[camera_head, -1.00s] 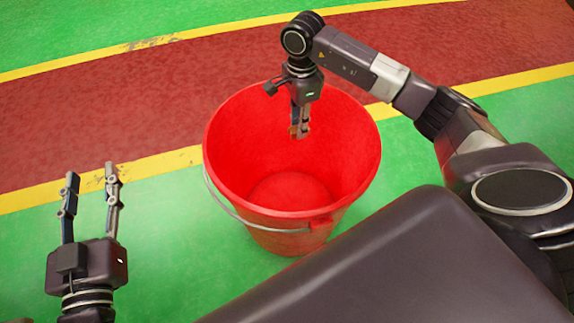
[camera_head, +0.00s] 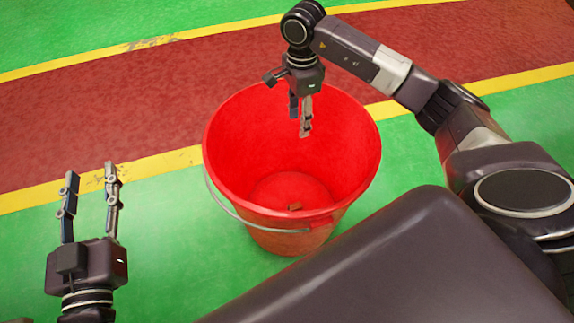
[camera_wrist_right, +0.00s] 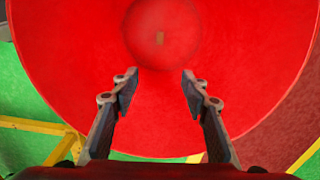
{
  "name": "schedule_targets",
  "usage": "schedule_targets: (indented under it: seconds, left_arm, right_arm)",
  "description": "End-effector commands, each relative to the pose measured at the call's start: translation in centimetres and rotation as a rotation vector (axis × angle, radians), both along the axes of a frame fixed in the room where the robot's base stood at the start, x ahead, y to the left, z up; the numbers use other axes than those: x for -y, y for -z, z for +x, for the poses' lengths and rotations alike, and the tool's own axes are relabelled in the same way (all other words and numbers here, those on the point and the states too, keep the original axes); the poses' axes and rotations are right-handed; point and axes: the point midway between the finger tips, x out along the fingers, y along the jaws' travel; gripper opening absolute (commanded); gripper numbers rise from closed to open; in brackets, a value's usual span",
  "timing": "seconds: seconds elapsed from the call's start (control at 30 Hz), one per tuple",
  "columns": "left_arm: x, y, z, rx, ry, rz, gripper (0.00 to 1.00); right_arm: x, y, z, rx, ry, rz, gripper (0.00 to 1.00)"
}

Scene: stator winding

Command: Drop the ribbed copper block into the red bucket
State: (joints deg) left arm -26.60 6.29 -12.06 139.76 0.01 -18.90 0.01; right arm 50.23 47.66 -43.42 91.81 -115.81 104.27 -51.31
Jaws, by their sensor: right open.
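The red bucket (camera_head: 240,150) stands upright on the floor in the middle of the head view; its inside fills much of the right wrist view (camera_wrist_right: 70,60). The small copper block (camera_head: 295,206) lies inside, on or near the bucket's bottom; it also shows in the right wrist view (camera_wrist_right: 159,39). Its ribs are too small to make out. My right gripper (camera_head: 299,134) points down over the bucket's opening, open and empty; its spread fingers show in the right wrist view (camera_wrist_right: 158,82). My left gripper (camera_head: 91,172) is open and empty, left of the bucket.
The bucket's wire handle (camera_head: 229,207) hangs down on its near left side. The floor is green (camera_head: 165,225) with a dark red lane (camera_head: 110,120) edged by yellow lines. The floor between my left gripper and the bucket is clear.

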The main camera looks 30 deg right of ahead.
Motion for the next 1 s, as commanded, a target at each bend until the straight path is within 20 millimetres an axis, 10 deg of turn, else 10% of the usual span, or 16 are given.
schedule_targets:
  seconds: [0.43,1.0]
  left_arm:
    - [0.0,0.0,0.0,0.001,0.0,0.0,0.4]
    - [0.0,-0.1,0.0,0.002,0.0,0.0,0.4]
  right_arm:
    - [0.0,-8.7,0.1,0.003,0.001,0.0,0.42]
    - [0.0,-9.8,0.0,0.001,0.001,0.0,0.42]
